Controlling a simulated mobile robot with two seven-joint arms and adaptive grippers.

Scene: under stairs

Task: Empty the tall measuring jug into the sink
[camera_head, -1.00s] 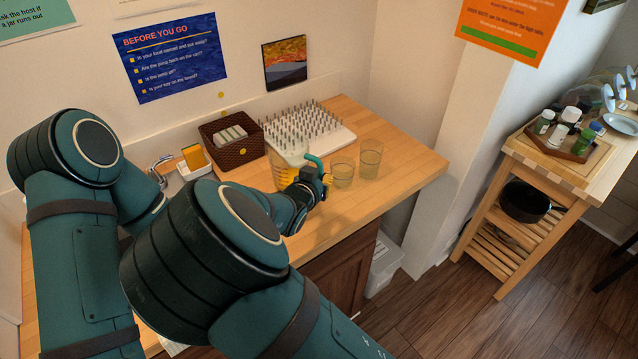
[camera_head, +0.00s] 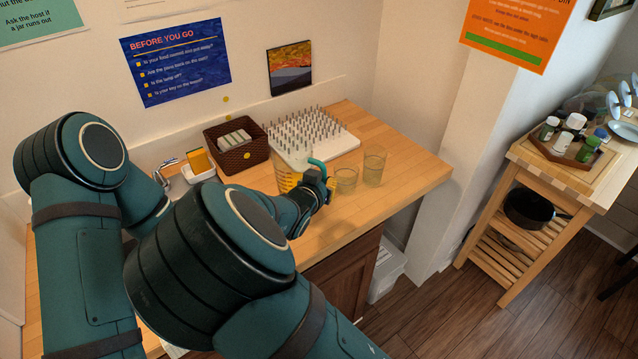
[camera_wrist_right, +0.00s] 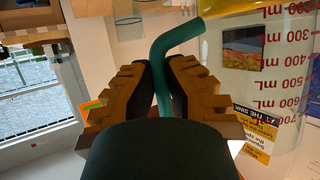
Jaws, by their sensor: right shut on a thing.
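The tall measuring jug (camera_head: 290,160) is clear, with a teal handle, and stands near the middle of the counter. My right gripper (camera_head: 328,182) is shut on its handle. In the right wrist view, the gripper's fingers (camera_wrist_right: 160,85) pinch the teal handle on both sides. The tap (camera_head: 163,172) shows at the left; the sink basin is hidden behind my arms. My left gripper is hidden too.
Two glasses (camera_head: 346,180) (camera_head: 374,165) stand close to the right of the jug. A spiked white drying rack (camera_head: 345,143) and brown basket (camera_head: 243,158) are behind it. A sponge in a white holder (camera_head: 199,172) sits by the tap. The counter's right end (camera_head: 425,170) is clear.

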